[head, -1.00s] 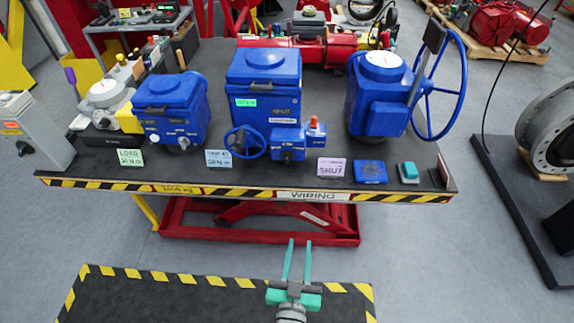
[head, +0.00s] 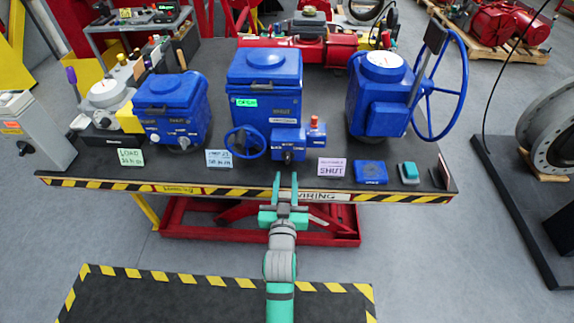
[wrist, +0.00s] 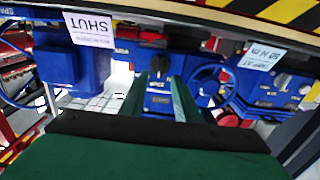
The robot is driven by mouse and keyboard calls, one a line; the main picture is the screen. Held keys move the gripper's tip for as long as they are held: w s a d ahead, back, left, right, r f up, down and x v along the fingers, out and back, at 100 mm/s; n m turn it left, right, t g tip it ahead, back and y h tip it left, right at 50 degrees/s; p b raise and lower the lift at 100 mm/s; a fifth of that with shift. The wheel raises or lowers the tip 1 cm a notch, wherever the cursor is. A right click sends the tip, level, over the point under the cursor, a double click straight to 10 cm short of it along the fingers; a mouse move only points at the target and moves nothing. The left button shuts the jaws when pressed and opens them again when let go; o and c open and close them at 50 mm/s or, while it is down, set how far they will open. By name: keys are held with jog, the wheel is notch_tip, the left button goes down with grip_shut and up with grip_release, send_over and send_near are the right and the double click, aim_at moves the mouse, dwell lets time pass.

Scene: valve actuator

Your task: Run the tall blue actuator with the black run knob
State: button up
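The tall blue actuator (head: 264,85) stands in the middle of the bench, with a green label on its front. A small blue control box (head: 290,140) sits at its lower right, with a red-topped knob (head: 314,124) on top. The black knob (head: 288,156) is on the box's front; it also shows in the wrist view (wrist: 160,66), between and beyond the fingertips. My gripper (head: 286,178) is open and empty at the bench's front edge, just in front of and below the knob, apparently not touching it. The knob's exact pointer position is too small to read.
A small blue handwheel (head: 245,142) is left of the control box. Another blue actuator (head: 172,108) stands left; one with a large handwheel (head: 440,85) stands right. Note cards (head: 332,167), a blue block (head: 370,172) and a teal-topped button (head: 409,172) line the front edge.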

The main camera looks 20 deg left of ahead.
aim_at(287, 160)
jog(key=x, duration=0.6)
jog(key=shift+w, duration=0.2)
jog(key=shift+c, duration=0.2)
jog(key=shift+f, duration=0.1)
grip_shut()
